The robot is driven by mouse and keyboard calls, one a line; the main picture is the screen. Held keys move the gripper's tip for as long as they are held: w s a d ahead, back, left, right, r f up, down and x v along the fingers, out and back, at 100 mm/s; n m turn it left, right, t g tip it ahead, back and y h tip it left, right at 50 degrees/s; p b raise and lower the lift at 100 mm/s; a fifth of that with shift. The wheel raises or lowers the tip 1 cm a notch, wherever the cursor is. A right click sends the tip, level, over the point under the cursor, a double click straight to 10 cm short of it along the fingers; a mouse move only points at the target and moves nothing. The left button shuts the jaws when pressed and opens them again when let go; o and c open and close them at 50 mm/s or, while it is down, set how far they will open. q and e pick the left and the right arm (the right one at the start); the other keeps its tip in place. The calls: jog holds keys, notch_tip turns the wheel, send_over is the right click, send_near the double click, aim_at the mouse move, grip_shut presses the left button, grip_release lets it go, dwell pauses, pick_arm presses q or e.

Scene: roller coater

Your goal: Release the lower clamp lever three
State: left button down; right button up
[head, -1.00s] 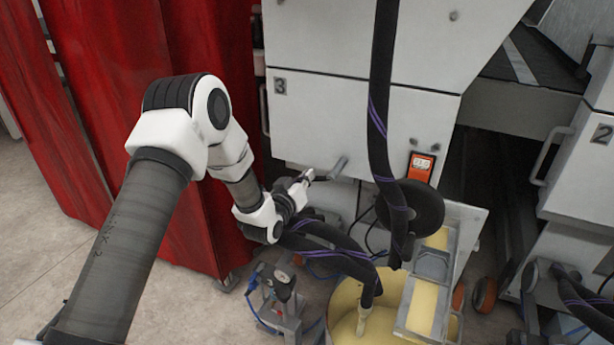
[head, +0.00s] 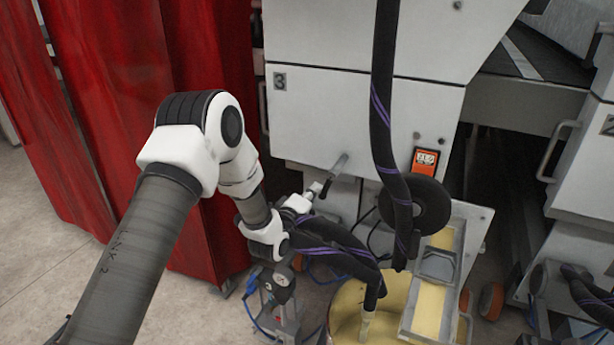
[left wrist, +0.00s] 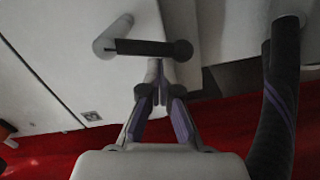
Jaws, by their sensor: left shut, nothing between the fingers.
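The lower clamp lever (head: 338,166) sits below the panel marked 3, a grey peg with a dark arm pointing down and left. In the left wrist view the lever shows as a grey round peg and a dark bar (left wrist: 150,47) with a black knob at its right end. My left gripper (head: 314,192) is at the lever's lower left. Its fingers (left wrist: 158,80) are shut and empty, with the tips just under the bar near the knob; whether they touch cannot be told. My right gripper is not in view.
A thick black hose (head: 384,110) hangs to the right of the lever, and another (head: 330,245) runs below my gripper. A black disc (head: 425,205) is right of the lever. A red curtain (head: 120,100) stands left. A yellow bucket (head: 345,305) is below.

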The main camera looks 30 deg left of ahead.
pick_arm(q)
jog(key=shift+d+f+n+b, duration=0.4)
jog(key=shift+d+n, duration=0.3)
jog(key=shift+n, duration=0.5)
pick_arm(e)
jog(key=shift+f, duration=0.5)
pick_arm(q)
jog(key=shift+d+f, duration=0.1)
jog(key=shift+d, duration=0.05)
